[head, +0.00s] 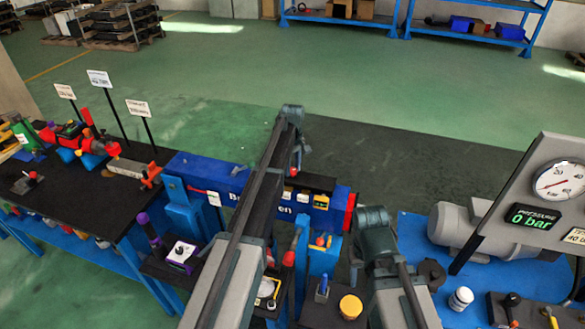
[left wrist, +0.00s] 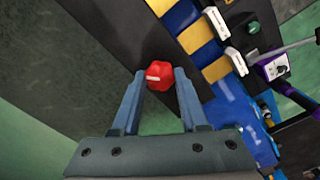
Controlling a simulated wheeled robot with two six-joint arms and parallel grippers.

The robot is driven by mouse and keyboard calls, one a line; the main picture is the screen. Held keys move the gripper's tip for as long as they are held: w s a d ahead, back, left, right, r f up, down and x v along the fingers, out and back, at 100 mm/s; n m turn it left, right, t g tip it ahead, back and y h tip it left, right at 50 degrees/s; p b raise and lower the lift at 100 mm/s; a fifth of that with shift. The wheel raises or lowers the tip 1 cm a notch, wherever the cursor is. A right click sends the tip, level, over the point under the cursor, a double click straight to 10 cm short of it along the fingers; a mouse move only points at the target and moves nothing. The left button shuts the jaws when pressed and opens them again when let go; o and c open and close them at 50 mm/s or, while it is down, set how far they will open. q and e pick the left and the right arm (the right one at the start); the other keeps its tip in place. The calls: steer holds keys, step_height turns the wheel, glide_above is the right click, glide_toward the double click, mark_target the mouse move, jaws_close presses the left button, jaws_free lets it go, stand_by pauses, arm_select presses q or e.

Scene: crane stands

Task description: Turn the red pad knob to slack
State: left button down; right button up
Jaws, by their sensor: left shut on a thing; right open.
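The red pad knob (left wrist: 160,75) is a faceted red cap with a short white mark across it, seen in the left wrist view. It stands at a dark panel. My left gripper (left wrist: 160,82) has its two fingers on either side of the knob and is shut on it. In the head view my left gripper (head: 297,165) hangs over the blue beam (head: 215,172), and its arm hides much of the area; the knob is mostly hidden there. My right gripper (head: 356,262) is open, low in front of its wrist, with its fingers hard to make out.
A black-topped bench (head: 75,190) with tools stands at the left. A purple box with a dial (head: 182,256) sits near the left arm. At the right are a grey panel with a round gauge (head: 560,180) and a display (head: 532,216) reading 0 bar.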

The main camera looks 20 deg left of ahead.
mark_target(292, 170)
arm_select(q)
steer(key=shift+n, duration=1.8)
steer(key=shift+c, duration=2.2)
jaws_free()
steer(key=shift+r, duration=0.1)
step_height(292, 170, up, 14)
steer(key=p, duration=1.3)
steer(key=shift+f+p, duration=0.2)
steer(key=shift+p, duration=0.2)
